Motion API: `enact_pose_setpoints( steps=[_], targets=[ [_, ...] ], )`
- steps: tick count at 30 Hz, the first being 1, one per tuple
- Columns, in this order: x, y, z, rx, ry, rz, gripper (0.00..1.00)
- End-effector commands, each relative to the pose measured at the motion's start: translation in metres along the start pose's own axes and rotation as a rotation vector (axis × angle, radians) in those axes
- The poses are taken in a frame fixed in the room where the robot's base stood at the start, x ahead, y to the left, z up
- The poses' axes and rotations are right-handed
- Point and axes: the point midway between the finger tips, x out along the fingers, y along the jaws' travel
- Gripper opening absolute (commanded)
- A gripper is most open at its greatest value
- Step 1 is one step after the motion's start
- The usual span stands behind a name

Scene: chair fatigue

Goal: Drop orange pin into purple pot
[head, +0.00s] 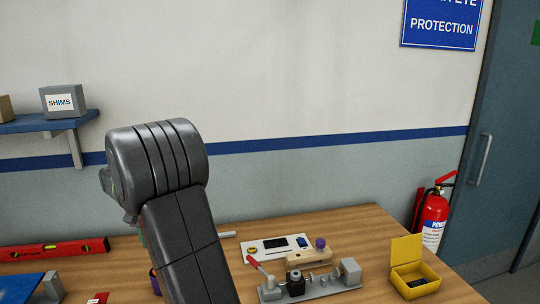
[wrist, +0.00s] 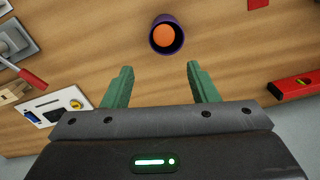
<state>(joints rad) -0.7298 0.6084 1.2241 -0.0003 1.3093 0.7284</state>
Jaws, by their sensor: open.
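The purple pot (wrist: 181,45) stands on the wooden table, seen from above near the top middle of the wrist view. A round orange shape (wrist: 164,36), which looks like the orange pin's end, shows inside its rim; how deep it sits I cannot tell. My gripper (wrist: 160,68) has its two green fingers wide apart with nothing between them. The pot appears just beyond the fingertips, apart from them. In the head view my arm hides most of the pot, and only a sliver of purple (head: 153,284) shows beside it.
A red level (head: 52,250) lies at the left of the table (head: 365,225). A white panel (head: 268,251), a grey fixture with a red handle (head: 322,285) and an open yellow box (head: 407,277) stand to the right. A wall shelf (head: 45,124) holds a shims box (head: 62,100).

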Motion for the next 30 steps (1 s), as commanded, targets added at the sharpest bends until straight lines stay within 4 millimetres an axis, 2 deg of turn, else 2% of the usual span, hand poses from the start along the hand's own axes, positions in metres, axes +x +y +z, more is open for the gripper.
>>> enact_pose_setpoints(
  steps=[5, 12, 18, 24, 30],
  targets=[
    [-0.024, 0.0, -0.001, 0.0, 0.003, -0.003, 0.53],
    [-0.08, -0.001, -0.001, 0.0, 0.005, -0.004, 0.53],
    [-0.117, 0.0, 0.0, 0.0, 0.002, -0.002, 0.53],
    [-0.134, 0.0, 0.0, 0.0, 0.001, -0.001, 0.53],
    [-0.136, 0.0, 0.0, 0.0, 0.0, 0.0, 0.53]
  ],
)
